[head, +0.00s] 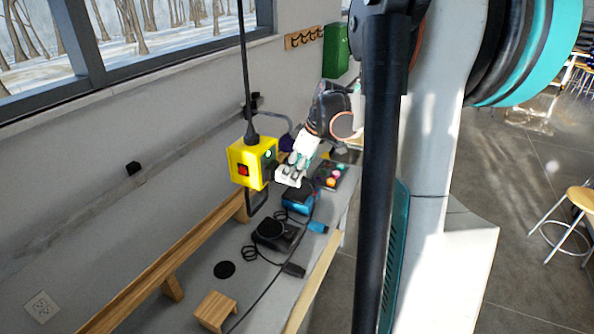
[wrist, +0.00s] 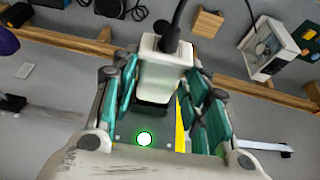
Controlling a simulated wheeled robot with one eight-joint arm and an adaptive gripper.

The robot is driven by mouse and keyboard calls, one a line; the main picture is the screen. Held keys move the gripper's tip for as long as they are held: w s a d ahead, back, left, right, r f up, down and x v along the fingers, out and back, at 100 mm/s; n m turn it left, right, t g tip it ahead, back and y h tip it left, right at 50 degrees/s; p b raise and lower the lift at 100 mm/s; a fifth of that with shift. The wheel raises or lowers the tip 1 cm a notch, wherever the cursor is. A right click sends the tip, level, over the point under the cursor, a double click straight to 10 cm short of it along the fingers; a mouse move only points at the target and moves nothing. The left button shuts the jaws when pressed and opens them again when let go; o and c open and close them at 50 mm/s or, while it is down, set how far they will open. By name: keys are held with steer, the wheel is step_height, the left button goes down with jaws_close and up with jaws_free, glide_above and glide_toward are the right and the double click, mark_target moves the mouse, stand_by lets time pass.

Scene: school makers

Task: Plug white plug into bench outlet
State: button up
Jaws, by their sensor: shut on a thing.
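A yellow outlet box (head: 252,163) hangs on a black cord over the bench, with a red switch on its front and a dark panel with a green light on its right side. My gripper (head: 290,172) is at that right side, close to the panel. In the wrist view, its teal fingers (wrist: 164,92) are shut on both sides of the white plug (wrist: 164,66), whose black cord leaves its back. The plug's front faces the dark panel (wrist: 160,132) beside the lit green lamp. The socket and prongs are hidden, so I cannot tell whether they are joined.
The grey bench (head: 205,290) below carries a black device (head: 276,233), a blue device (head: 298,200), loose cables and a small wooden block (head: 215,310). A long wooden rail (head: 165,262) runs along the wall side. A stool (head: 580,198) stands at the right.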

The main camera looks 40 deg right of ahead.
steer(key=o, duration=1.2)
steer(key=shift+o, duration=0.2)
steer(key=shift+r, duration=0.1)
steer(key=v, duration=1.1)
steer(key=shift+r, duration=0.4)
steer(key=shift+s, duration=0.1)
